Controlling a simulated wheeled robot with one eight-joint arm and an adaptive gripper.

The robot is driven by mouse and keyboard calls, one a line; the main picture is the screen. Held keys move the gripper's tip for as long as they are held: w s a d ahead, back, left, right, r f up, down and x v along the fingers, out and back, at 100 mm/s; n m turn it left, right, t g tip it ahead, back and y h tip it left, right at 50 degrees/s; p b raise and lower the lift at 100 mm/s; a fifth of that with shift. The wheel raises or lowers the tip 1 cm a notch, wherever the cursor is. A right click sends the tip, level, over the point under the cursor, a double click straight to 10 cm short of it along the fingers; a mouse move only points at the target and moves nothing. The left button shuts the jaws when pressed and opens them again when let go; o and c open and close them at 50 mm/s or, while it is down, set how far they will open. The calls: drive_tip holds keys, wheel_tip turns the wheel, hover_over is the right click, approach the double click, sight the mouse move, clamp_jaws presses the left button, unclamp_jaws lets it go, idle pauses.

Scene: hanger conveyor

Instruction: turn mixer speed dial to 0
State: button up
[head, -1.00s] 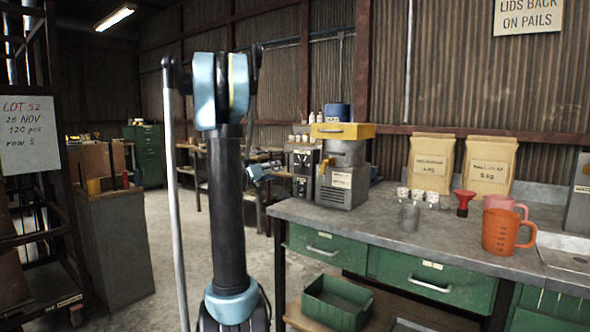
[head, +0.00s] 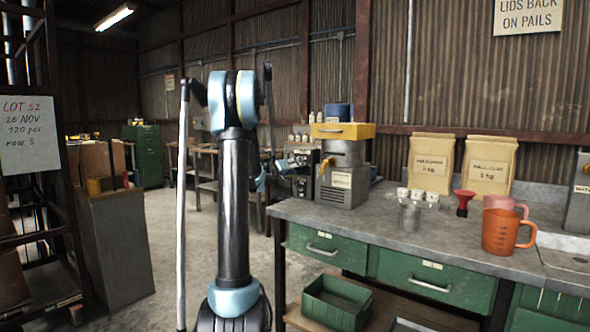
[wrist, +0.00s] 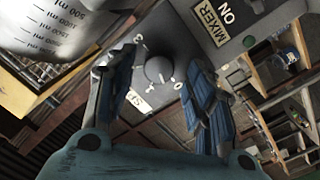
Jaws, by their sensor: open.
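The mixer's grey panel (wrist: 190,36) fills the middle of the wrist view, with a MIXER ON label. I cannot tell clearly which mark the dial points to. My gripper (wrist: 162,62) is open, with one blue-padded finger on each side of the dial. Contact with the dial cannot be made out. In the head view my gripper is mostly hidden behind my arm, near the machines at the bench's left end.
A marked metal beaker (wrist: 62,22) is close by at upper left in the wrist view. The bench (head: 290,207) holds a machine with a yellow top (head: 343,131), small cups, a red funnel (head: 463,203) and an orange jug (head: 505,232). Open floor lies left of the bench.

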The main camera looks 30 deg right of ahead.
drive_tip(key=shift+w+d, duration=0.2)
drive_tip(key=shift+d, duration=0.35)
drive_tip(key=c, duration=1.1)
drive_tip(key=n, duration=0.4)
drive_tip(key=shift+a, duration=0.1)
drive_tip(key=o, duration=1.1)
